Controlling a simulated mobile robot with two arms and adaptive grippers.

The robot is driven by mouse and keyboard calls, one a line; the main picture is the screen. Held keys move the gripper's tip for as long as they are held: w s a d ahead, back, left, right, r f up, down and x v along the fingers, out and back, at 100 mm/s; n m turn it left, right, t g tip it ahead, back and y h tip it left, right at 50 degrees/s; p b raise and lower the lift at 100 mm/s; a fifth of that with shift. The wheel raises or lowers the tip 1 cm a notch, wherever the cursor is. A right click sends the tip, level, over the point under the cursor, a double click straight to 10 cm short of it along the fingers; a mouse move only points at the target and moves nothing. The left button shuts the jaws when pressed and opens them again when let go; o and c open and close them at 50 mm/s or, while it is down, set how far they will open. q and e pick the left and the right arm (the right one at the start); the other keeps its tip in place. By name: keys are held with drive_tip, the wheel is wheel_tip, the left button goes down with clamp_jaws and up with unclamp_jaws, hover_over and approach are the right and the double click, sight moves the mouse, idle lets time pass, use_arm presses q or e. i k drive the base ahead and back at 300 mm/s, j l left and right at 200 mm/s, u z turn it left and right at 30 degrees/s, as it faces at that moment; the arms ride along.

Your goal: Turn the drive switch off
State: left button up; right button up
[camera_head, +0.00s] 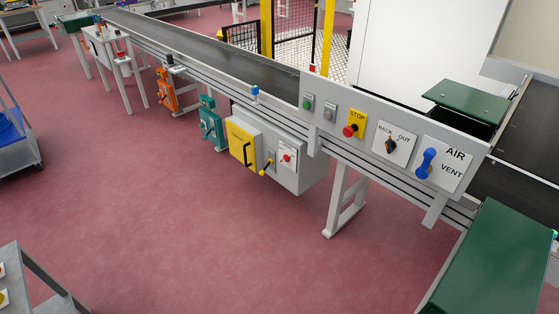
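No label that I can read says drive switch, so I cannot tell which control it is. A grey box (312,177) hangs under the conveyor. Neither gripper shows.
The conveyor (230,60) runs from the far left to the right. Teal (209,127) and orange (165,90) units hang below it. A green-topped surface (495,262) stands at the front right, and a cart (22,152) at the left. The red floor (160,220) between is clear.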

sight(285, 160)
drive_tip(key=i+j, duration=0.3)
drive_tip(key=i+j+z, duration=0.1)
drive_tip(key=i+j, duration=0.15)
drive_tip(key=j, duration=0.2)
drive_tip(key=i+j, duration=0.3)
drive_tip(key=i+j+z, duration=0.15)
drive_tip(key=j, duration=0.35)
drive_tip(key=i+j, duration=0.35)
drive_tip(key=j+z, duration=0.05)
drive_tip(key=j, duration=0.05)
